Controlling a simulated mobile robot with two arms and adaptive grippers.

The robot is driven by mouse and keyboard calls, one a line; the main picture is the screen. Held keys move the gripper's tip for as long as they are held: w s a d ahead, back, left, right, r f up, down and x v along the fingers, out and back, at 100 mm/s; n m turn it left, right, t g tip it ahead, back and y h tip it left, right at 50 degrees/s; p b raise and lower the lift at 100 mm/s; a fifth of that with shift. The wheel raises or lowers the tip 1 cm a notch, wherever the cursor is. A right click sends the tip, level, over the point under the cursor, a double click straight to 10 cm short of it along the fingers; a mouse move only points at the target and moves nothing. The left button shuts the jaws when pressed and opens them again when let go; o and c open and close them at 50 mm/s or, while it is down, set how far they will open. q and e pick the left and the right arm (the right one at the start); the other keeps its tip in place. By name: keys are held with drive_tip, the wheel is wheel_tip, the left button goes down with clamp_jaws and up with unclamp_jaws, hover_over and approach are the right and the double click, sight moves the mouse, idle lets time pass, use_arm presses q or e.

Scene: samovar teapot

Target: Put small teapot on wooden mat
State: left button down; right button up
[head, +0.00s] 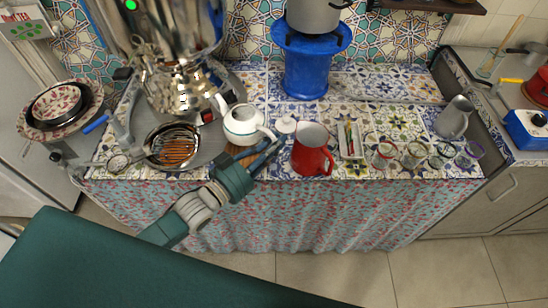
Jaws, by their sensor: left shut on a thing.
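The small white teapot (242,126) has a dark rim band, its spout points up and left, and its handle faces right. My left gripper (268,147) reaches in from the lower left and is shut at the teapot's handle side. The exact grip is too small to make out. A brown piece of the wooden mat (236,150) shows just below the teapot, partly hidden by the teapot and my gripper. I cannot tell whether the teapot touches the mat or hangs just above it. My right gripper is not in view.
A red pitcher (311,152) stands close to the right of my gripper, with a small white lidded pot (286,125) behind. A large metal samovar (178,85) stands on a grey tray (205,150) at left. A blue stand (306,70) is behind; several glasses line the right.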

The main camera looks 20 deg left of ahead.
use_arm(q)
drive_tip(key=shift+f, duration=0.85)
wheel_tip(320, 180, down, 5)
drive_tip(key=shift+r, duration=0.2)
drive_tip(key=shift+f, duration=0.2)
drive_tip(key=shift+f+b, duration=0.15)
drive_tip(key=shift+b, duration=0.2)
drive_tip(key=c, duration=1.7)
unclamp_jaws()
drive_tip(key=shift+c, duration=0.2)
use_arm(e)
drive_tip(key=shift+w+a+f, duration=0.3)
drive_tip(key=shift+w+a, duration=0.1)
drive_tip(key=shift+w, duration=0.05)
